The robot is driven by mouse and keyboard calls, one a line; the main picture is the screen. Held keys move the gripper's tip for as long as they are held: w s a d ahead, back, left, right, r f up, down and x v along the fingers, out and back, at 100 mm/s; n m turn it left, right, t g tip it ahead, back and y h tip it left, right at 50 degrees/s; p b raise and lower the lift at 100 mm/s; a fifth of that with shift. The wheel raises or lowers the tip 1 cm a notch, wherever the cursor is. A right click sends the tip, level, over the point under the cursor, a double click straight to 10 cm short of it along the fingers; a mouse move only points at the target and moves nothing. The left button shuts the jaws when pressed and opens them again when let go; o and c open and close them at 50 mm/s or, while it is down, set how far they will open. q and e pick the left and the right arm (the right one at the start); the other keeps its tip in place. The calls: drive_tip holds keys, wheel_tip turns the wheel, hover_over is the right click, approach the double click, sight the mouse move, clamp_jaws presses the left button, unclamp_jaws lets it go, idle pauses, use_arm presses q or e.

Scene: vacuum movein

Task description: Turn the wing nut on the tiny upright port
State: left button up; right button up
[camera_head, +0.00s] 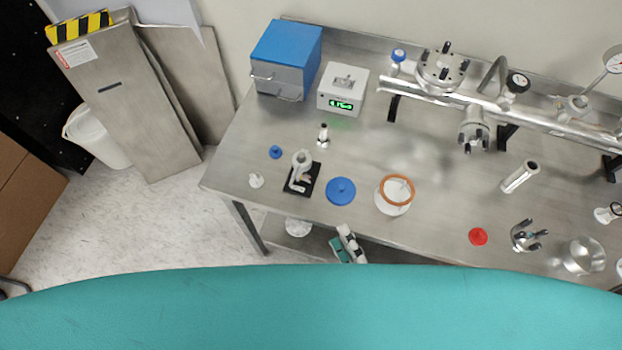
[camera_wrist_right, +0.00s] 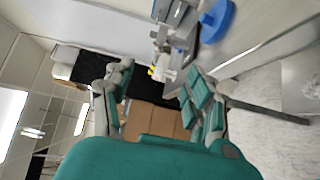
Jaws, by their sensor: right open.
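I cannot tell for sure which part is the tiny upright port, and no wing nut shows clearly. A small upright metal tube (camera_head: 323,135) stands on the bench. Closer to the front edge, a pale fitting with a round top (camera_head: 301,158) stands on a black base (camera_head: 313,186). My right gripper (camera_head: 349,243) is at the bench's front edge, right of and below that fitting. In the right wrist view my right gripper (camera_wrist_right: 160,88) has its fingers apart with nothing held. A metal fitting (camera_wrist_right: 172,38) shows beyond the fingers. My left gripper is not in view.
The steel bench (camera_head: 250,150) also holds a blue cap (camera_head: 341,190), an orange ring (camera_head: 397,176), a red cap (camera_head: 478,236), a grey display box (camera_head: 342,88) and a blue-topped box (camera_head: 286,55). A long metal pipe assembly (camera_head: 430,98) runs along the back right.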

sight(309, 180)
drive_tip(key=p+x, duration=0.2)
drive_tip(key=x, duration=1.2)
drive_tip(key=shift+w+a, duration=0.15)
drive_tip(key=shift+w, duration=0.2)
clamp_jaws()
drive_tip(key=m+g+p, duration=0.1)
drive_tip(key=p, duration=0.4)
drive_tip(key=r+m+g+h+p, duration=0.1)
drive_tip(key=g+p, duration=0.1)
drive_tip(key=p, duration=0.3)
drive_tip(key=shift+m, duration=0.4)
drive_tip(key=shift+f+g+p, duration=0.1)
drive_tip(key=shift+g+p, duration=0.2)
drive_tip(key=shift+p, duration=0.15)
drive_tip(key=shift+f+m, duration=0.25)
drive_tip(key=shift+m, duration=0.05)
